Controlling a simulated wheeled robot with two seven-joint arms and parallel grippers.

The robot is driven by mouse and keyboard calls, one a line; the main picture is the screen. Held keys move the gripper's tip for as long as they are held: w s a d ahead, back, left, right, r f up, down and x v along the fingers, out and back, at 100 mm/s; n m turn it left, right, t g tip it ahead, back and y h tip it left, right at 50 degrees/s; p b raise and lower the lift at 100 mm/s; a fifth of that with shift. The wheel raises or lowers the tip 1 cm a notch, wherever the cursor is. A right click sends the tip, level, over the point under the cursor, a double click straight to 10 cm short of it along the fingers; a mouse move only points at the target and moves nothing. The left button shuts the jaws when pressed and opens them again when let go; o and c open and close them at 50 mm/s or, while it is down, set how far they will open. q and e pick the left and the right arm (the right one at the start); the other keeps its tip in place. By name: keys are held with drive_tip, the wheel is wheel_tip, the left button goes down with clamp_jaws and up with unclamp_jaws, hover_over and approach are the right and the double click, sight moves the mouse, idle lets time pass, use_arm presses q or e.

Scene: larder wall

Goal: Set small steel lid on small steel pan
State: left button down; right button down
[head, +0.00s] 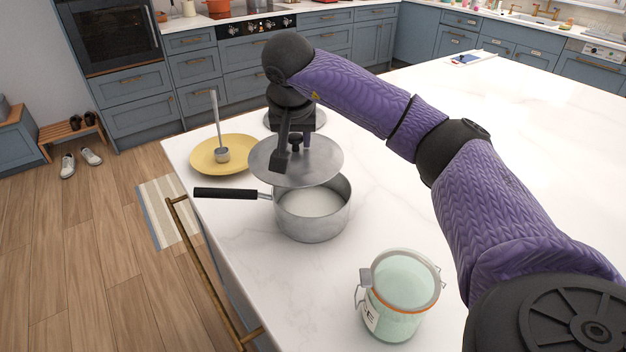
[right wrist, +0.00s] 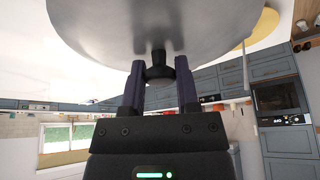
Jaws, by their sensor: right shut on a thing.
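The small steel lid (head: 318,168) is a round grey disc with a black knob. My right gripper (head: 296,141) is shut on that knob and holds the lid over the back part of the small steel pan (head: 312,223). The pan stands on the white counter, its black handle pointing left, and the front of its open inside shows below the lid's edge. The lid looks roughly level and apart from the pan. In the right wrist view the lid (right wrist: 160,28) fills the top, with the knob between the fingers (right wrist: 159,72). My left gripper is not in view.
A yellow plate (head: 192,158) with a steel ladle (head: 220,150) lies behind the pan's handle. A grey disc (head: 318,118) lies behind my gripper. A clip-top glass jar (head: 400,300) stands front right. The counter's left edge is close to the handle.

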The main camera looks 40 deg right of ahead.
sight(307, 159)
drive_tip(key=d+r, duration=0.1)
drive_tip(key=d+r+m, duration=0.1)
drive_tip(key=d, duration=0.1)
drive_tip(key=shift+d, duration=0.2)
wheel_tip(307, 159, down, 10)
drive_tip(key=b, duration=0.2)
drive_tip(key=shift+d+r+m+g, duration=0.15)
drive_tip(key=shift+m+g, duration=0.15)
drive_tip(key=shift+f+b, duration=0.3)
drive_tip(key=shift+f, duration=0.35)
drive_tip(key=shift+c, duration=1.7)
unclamp_jaws()
drive_tip(key=shift+r, duration=0.15)
drive_tip(key=p+v, duration=0.3)
drive_tip(key=v, duration=0.9)
drive_tip(key=shift+a+r, duration=0.2)
drive_tip(key=shift+r, duration=0.25)
